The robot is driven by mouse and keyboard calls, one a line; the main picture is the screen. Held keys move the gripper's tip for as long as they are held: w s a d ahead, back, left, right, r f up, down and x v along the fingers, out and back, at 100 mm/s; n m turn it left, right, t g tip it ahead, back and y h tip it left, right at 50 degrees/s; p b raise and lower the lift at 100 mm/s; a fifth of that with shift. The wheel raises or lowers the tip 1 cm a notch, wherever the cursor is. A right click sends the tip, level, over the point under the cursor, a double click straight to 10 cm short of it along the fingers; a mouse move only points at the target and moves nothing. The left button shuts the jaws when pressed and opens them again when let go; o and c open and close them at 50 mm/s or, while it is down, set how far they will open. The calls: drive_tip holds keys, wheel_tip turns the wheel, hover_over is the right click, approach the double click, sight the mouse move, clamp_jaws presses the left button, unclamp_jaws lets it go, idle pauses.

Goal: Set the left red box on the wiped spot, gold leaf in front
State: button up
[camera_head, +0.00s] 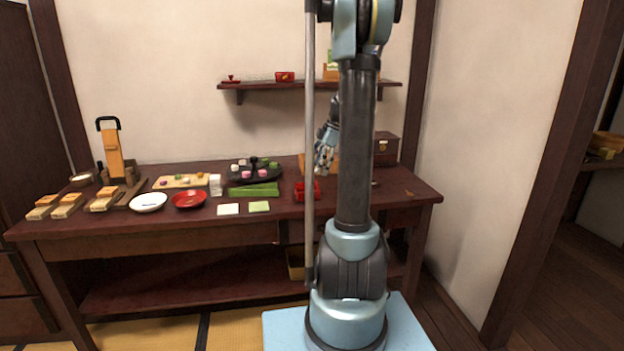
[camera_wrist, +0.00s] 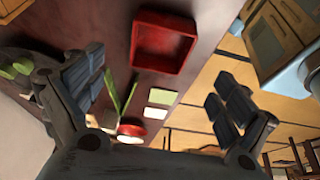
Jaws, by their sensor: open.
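A red open-topped box (camera_head: 301,191) stands on the dark table (camera_head: 400,199), partly hidden by my arm in the head view. In the wrist view an open red box (camera_wrist: 160,42) shows its hollow inside, beyond my fingers. My gripper (camera_head: 325,157) hangs above the table near that box, fingers apart and empty. In the wrist view its fingers (camera_wrist: 160,78) are spread wide, with the box apart from them. A smaller red box (camera_head: 285,76) sits on the wall shelf. I cannot make out a gold leaf or a wiped spot.
A red plate (camera_head: 188,200), a white plate (camera_head: 148,203), a dark round tray (camera_head: 268,174), a green strip (camera_head: 254,190) and two pale squares (camera_head: 228,209) lie left of the box. A brown chest (camera_head: 385,150) stands at the back right. The right table end is mostly clear.

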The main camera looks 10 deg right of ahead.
drive_tip(key=s+a+r+m+h, duration=0.15)
drive_tip(key=s+m, duration=0.35)
drive_tip(key=s, duration=0.5)
drive_tip(key=s+a+m+h, duration=0.1)
drive_tip(key=s+a+m, duration=0.25)
drive_tip(key=s, duration=0.65)
drive_tip(key=s+f+m+t+h, duration=0.1)
drive_tip(key=s+f+m, duration=0.3)
drive_tip(key=s, duration=0.3)
drive_tip(key=s+d+f+m+t+h, duration=0.1)
drive_tip(key=s+f+m, duration=0.4)
drive_tip(key=s+f, duration=0.1)
drive_tip(key=shift+s+f, duration=0.2)
drive_tip(key=shift+s, duration=0.7)
